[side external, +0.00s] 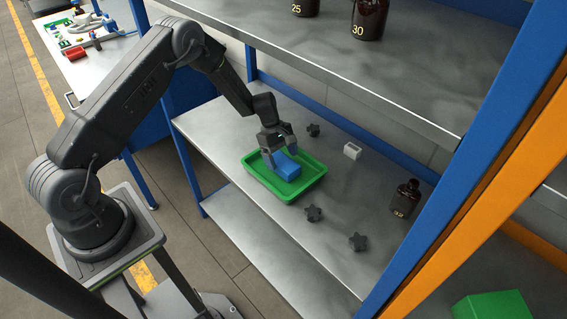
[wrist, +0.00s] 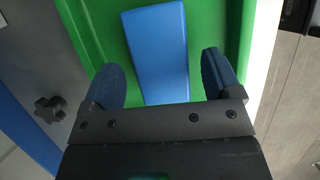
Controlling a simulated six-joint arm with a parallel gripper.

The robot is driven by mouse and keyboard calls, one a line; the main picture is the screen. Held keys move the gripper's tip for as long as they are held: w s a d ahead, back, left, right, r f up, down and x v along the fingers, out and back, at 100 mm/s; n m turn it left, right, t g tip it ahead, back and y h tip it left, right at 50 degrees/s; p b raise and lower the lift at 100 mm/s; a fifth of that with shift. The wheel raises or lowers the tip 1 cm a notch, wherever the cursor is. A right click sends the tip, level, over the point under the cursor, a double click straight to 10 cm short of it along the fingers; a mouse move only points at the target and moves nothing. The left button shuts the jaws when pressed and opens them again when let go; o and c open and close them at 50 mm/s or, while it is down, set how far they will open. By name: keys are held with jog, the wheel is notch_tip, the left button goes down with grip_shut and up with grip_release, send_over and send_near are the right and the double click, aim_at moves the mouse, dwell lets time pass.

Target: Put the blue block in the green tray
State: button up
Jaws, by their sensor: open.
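The blue block (side external: 288,170) lies inside the green tray (side external: 318,177) on the metal shelf. In the wrist view the blue block (wrist: 157,52) rests on the floor of the green tray (wrist: 218,22), slightly tilted, ahead of the fingers. My gripper (side external: 275,158) is over the tray, just above and beside the block. In the wrist view my gripper (wrist: 162,82) has its fingers wide apart, one to each side of the block's near end, with gaps to the block. It is open and holds nothing.
Dark star-shaped knobs (side external: 314,213) (side external: 357,242) (side external: 313,130) lie around the tray. A small white block (side external: 352,150) and an amber bottle (side external: 405,198) stand to the right. An upper shelf (side external: 390,85) with bottles overhangs behind. A blue post (side external: 470,150) stands at right.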

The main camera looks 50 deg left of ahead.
jog(key=a, duration=1.2)
jog(key=shift+r, duration=0.15)
jog(key=shift+a, duration=0.1)
jog(key=shift+s+r, duration=0.15)
jog(key=shift+r, duration=0.05)
jog(key=s+d+r+m+g+y, duration=0.1)
jog(key=s+r+m+g, duration=0.45)
jog(key=s+r, duration=0.75)
jog(key=s+d+r+m+g+y, duration=0.1)
jog(key=s+r+m+g, duration=0.1)
jog(key=s+r+m, duration=0.9)
jog(key=s+d+r+t+y, duration=0.1)
jog(key=s+d+r+t, duration=0.1)
jog(key=d+r+t, duration=0.3)
jog(key=s+d+r+m+t+y, duration=0.1)
jog(key=s+d+r+t, duration=0.2)
jog(key=d, duration=0.9)
notch_tip(320, 180, up, 3)
jog(key=t, duration=0.5)
jog(key=shift+d+y, duration=0.15)
jog(key=shift+y, duration=0.15)
